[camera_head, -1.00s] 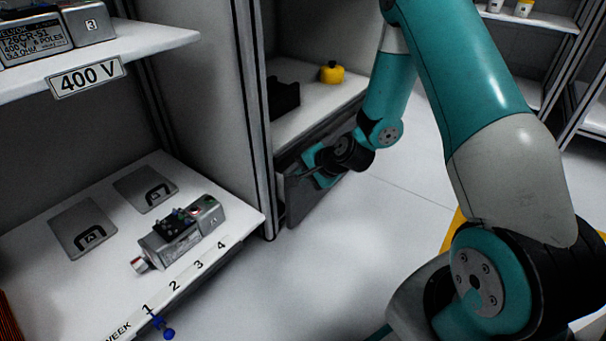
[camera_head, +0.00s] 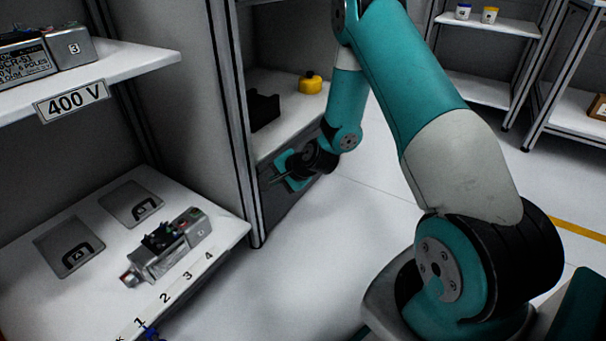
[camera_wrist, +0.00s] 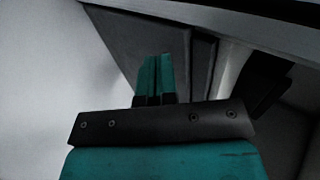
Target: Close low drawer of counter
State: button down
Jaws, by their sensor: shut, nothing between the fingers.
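The low drawer of the counter shows as a dark grey front (camera_head: 288,206) under the white counter top (camera_head: 285,128), left of the middle in the head view. My gripper (camera_head: 270,182) is at the upper part of this front, its fingers pointing left. In the wrist view, the two teal fingers of my gripper (camera_wrist: 155,72) are together, with nothing between them. A dark grey panel (camera_wrist: 140,38) lies just beyond them, close to the tips. I cannot tell if they touch it. My wrist hides part of the front, and any remaining gap is unclear.
A black holder (camera_head: 263,108) and a yellow round object (camera_head: 311,83) stand on the counter. A grey cabinet post (camera_head: 243,150) is close left of my gripper. The floor between is clear.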

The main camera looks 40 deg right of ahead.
jog(key=s+f+p+v, duration=0.1)
jog(key=p+v, duration=0.5)
jog(key=v, duration=0.6)
jog(key=s+a+r+n+g+y+p, duration=0.25)
jog(key=a+r+n, duration=0.25)
jog(key=a+r, duration=0.4)
jog(key=s+a+r+n+g+y+p, duration=0.15)
jog(key=a+r+n+p, duration=0.4)
jog(key=r, duration=0.65)
jog(key=s+a+r+n+g+h+p, duration=0.1)
jog(key=s+a+r+n+g+p, duration=0.25)
jog(key=s+r, duration=0.55)
jog(key=s+a+r+n+g+h+p, duration=0.1)
jog(key=s+a+r+n+g+h, duration=0.1)
jog(key=s+a+r+n, duration=0.5)
notch_tip(320, 180, up, 38)
jog(key=s+d+p, duration=0.2)
jog(key=p, duration=3.5)
jog(key=shift+d, duration=0.2)
jog(key=shift+s+r+t, duration=0.1)
jog(key=shift+r+t, duration=0.05)
jog(key=shift+t, duration=0.1)
